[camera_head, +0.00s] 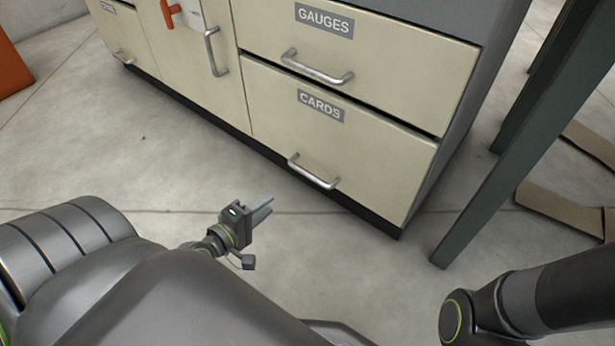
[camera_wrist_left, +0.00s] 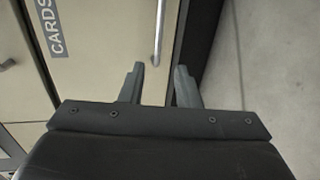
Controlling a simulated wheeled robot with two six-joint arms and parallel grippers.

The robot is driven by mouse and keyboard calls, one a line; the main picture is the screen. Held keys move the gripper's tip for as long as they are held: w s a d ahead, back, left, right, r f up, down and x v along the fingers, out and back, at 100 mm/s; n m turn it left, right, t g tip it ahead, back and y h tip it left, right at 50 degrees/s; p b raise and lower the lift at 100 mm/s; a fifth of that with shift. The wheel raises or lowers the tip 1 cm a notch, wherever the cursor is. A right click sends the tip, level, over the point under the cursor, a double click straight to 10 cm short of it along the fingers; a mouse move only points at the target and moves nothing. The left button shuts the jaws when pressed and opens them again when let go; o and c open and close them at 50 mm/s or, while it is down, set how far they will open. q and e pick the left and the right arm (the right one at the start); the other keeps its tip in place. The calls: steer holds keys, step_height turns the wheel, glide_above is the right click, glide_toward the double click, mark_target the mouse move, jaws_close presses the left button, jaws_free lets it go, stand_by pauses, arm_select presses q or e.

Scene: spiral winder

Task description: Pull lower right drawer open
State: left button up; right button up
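The lower right drawer (camera_head: 335,140), labelled CARDS, is shut, its front flush with the cabinet. Its silver bar handle (camera_head: 313,172) runs along the lower part of the front. In the left wrist view the handle (camera_wrist_left: 158,35) lies ahead of the fingertips, in line with the gap between them. My left gripper (camera_head: 264,208) is in front of the drawer, below and left of the handle in the head view, apart from it. In the left wrist view my left gripper (camera_wrist_left: 157,72) is open and empty. My right gripper is out of view.
The GAUGES drawer (camera_head: 370,55) is above, shut. A cabinet door with an upright handle (camera_head: 216,52) is to the left. A dark table leg (camera_head: 500,170) stands right of the cabinet. The concrete floor (camera_head: 150,170) in front is clear.

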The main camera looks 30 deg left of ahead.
mark_target(307, 173)
arm_select(q)
steer(key=x, duration=1.7)
steer(key=shift+a, duration=0.1)
steer(key=shift+s, duration=0.1)
jaws_close()
